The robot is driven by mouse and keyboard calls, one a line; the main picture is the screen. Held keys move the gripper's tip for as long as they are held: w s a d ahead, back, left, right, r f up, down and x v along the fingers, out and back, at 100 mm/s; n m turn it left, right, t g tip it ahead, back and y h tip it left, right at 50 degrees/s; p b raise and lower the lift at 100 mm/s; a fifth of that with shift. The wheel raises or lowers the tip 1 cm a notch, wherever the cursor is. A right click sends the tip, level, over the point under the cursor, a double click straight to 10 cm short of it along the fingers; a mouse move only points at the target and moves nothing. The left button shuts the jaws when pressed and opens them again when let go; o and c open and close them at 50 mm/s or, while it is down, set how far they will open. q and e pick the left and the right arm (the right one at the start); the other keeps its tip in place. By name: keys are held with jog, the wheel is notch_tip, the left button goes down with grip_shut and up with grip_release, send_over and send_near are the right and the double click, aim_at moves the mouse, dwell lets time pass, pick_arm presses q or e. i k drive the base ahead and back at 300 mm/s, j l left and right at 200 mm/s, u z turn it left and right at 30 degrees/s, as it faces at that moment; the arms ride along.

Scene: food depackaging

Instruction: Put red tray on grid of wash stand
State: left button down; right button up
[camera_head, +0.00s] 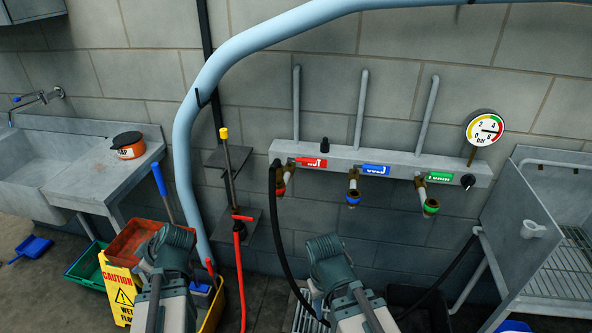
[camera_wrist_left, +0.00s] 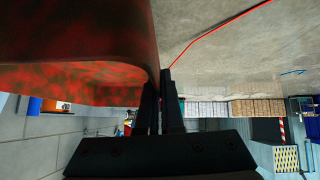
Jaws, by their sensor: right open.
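The red tray (camera_head: 130,238) shows at lower left in the head view, beyond my left wrist. In the left wrist view, the red, dark-blotched tray (camera_wrist_left: 75,40) fills the upper left. My left gripper (camera_wrist_left: 163,85) has its fingers close together at the tray's wall, gripping its edge. The wash stand (camera_head: 520,225) is at the far right of the head view, with a bare metal grid (camera_head: 568,268) inside it. My right gripper (camera_head: 326,262) is at bottom centre, well left of the stand, and holds nothing visible; its fingertips are mostly hidden.
A green tray (camera_head: 88,266) and a yellow caution sign (camera_head: 121,294) stand on the floor at left. A sink (camera_head: 45,165) is at far left. Hoses and a valve manifold (camera_head: 385,165) line the back wall.

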aim_at(554, 268)
jog(key=k+l+z, duration=0.1)
jog(key=l, duration=0.6)
jog(key=k+l+z, duration=0.1)
jog(key=k+l, duration=0.2)
jog(key=l, duration=0.45)
jog(key=k+l+z, duration=0.1)
jog(key=l, duration=0.65)
jog(key=k+l+z, duration=0.1)
jog(key=l, duration=0.65)
jog(key=k+l+z, duration=0.1)
jog(key=l, duration=0.7)
jog(key=k+l+z, duration=0.1)
jog(key=l, duration=0.7)
jog(key=i+l, duration=0.15)
jog(key=l, duration=0.2)
jog(key=i+l+z, duration=0.1)
jog(key=l, duration=0.25)
jog(key=i+l, duration=0.3)
